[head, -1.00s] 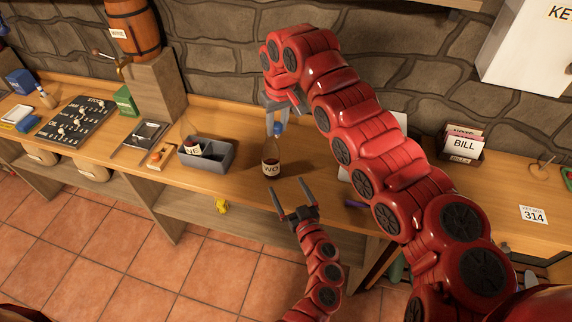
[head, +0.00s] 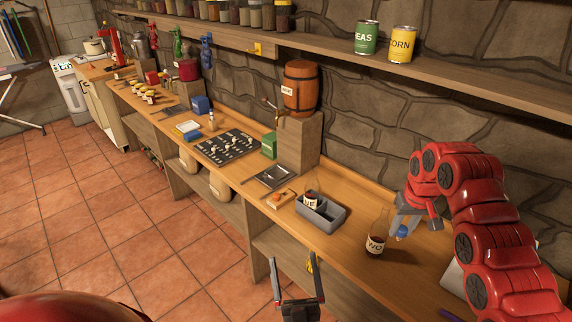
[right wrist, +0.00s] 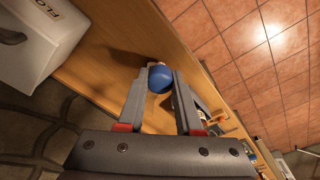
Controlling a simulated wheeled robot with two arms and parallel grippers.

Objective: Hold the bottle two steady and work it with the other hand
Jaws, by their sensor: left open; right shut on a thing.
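Bottle two (head: 376,241) is a clear bottle with dark contents and a white label reading "WO". It stands upright on the wooden counter. My right gripper (head: 402,226) is just right of it, shut on a small blue object (head: 403,231). In the right wrist view the blue object (right wrist: 160,79) shows as a round shape between the fingertips, with something pale partly hidden behind it. I cannot tell what it is. My left gripper (head: 298,285) is open and empty, in front of the counter's edge, left of and lower than the bottle.
A grey tray (head: 334,222) left of bottle two holds another bottle (head: 311,200) labelled "NE". A small barrel (head: 300,88) stands on a block behind. A white box (right wrist: 40,38) is near my right gripper. Bare counter lies between tray and bottle two.

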